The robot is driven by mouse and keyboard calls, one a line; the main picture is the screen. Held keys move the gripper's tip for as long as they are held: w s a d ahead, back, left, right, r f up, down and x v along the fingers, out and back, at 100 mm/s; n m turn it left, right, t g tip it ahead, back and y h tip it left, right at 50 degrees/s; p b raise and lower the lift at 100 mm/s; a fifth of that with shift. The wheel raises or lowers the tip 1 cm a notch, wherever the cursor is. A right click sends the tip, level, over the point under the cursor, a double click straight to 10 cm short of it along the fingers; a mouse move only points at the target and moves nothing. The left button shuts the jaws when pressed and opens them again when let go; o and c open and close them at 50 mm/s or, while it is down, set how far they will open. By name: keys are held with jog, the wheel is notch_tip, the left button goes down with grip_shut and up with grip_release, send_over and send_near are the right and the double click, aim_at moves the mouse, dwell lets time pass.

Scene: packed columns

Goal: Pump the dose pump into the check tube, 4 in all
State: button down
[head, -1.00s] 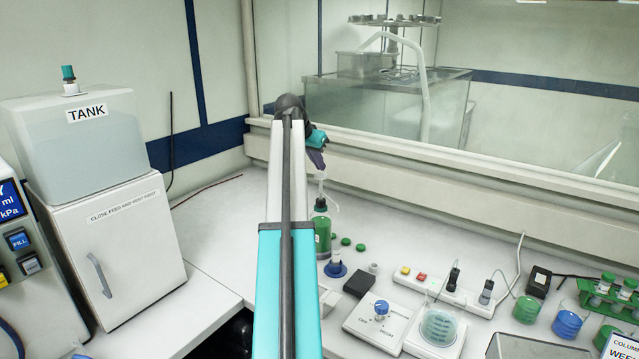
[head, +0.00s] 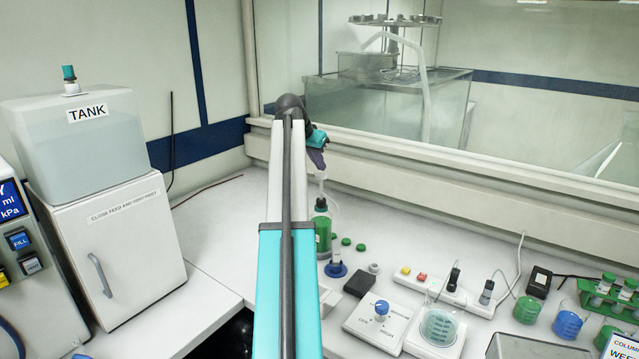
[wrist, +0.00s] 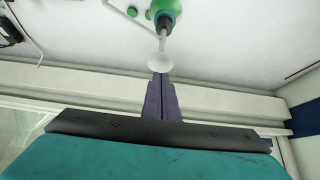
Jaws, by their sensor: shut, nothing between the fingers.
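The dose pump (head: 323,235) is a bottle of green liquid with a teal collar and a white pump head, standing upright behind my arm's far end. Its round white head also shows in the wrist view (wrist: 160,61), with the bottle beyond it. My gripper (head: 320,168) is shut and empty, its dark fingertips right at the pump head; I cannot tell if they touch it. The fingers also show closed together in the wrist view (wrist: 161,76). The check tube (head: 337,256) stands upright in a blue base just in front of the pump. Its fill level is too small to read.
Green caps (head: 346,242) lie right of the pump. A white dial box (head: 365,325), a beaker (head: 439,326) and a power strip (head: 428,284) stand further right. The tank (head: 75,135) sits on a cabinet at left. A low ledge and glass run behind the pump.

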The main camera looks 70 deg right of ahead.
aim_at(320, 175)
jog(key=shift+f+b, duration=0.6)
jog(key=shift+f, duration=1.2)
dwell(0.5)
jog(key=shift+r, duration=0.15)
jog(key=shift+r+p, duration=0.9)
jog(key=shift+r, duration=0.75)
jog(key=shift+f+b, duration=0.55)
jog(key=shift+f, duration=1.15)
dwell(0.7)
jog(key=shift+r+p, duration=0.8)
jog(key=shift+r, duration=0.9)
